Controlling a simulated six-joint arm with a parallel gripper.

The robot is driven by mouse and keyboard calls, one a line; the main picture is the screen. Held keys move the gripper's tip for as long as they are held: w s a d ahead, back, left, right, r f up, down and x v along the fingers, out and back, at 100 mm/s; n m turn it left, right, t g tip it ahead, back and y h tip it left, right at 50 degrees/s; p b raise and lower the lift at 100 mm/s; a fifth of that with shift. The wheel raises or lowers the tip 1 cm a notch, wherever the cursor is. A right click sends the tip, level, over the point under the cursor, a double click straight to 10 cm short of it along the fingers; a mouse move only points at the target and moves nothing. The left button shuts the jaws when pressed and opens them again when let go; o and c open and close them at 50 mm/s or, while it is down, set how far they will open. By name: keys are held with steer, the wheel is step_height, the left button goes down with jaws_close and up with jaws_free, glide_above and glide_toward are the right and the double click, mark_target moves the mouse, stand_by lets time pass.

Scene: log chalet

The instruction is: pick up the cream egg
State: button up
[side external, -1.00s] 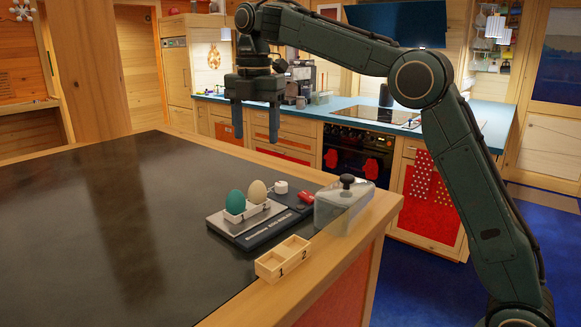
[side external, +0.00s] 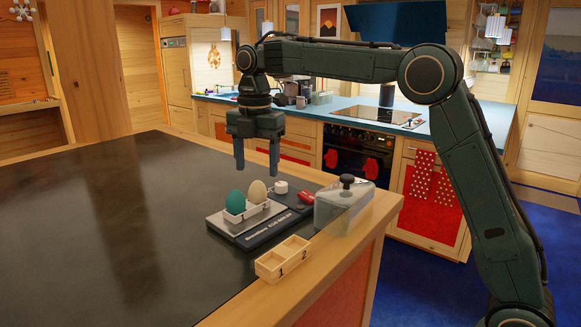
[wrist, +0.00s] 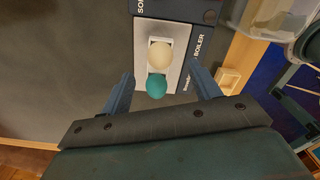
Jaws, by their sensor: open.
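The cream egg (side external: 257,191) stands in a white holder on a grey tray (side external: 219,222), just behind and right of a teal egg (side external: 235,201). My gripper (side external: 257,172) is open and empty, pointing down above the eggs. In the wrist view the cream egg (wrist: 160,54) is ahead of my fingertips (wrist: 160,75), and the teal egg (wrist: 157,85) sits nearer, between the lines of the two fingers.
A dark boiler base (side external: 268,232) lies under the tray. A clear cover with a black knob (side external: 346,182) stands to the right. A wooden box marked 1 and 2 (side external: 283,259) sits at the counter's front edge. The dark counter (side external: 110,220) at left is clear.

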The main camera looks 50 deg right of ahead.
mark_target(257, 186)
steer(key=shift+f, duration=0.4)
steer(key=shift+f, duration=0.1)
steer(key=shift+f, duration=2.55)
steer(key=c, duration=0.7)
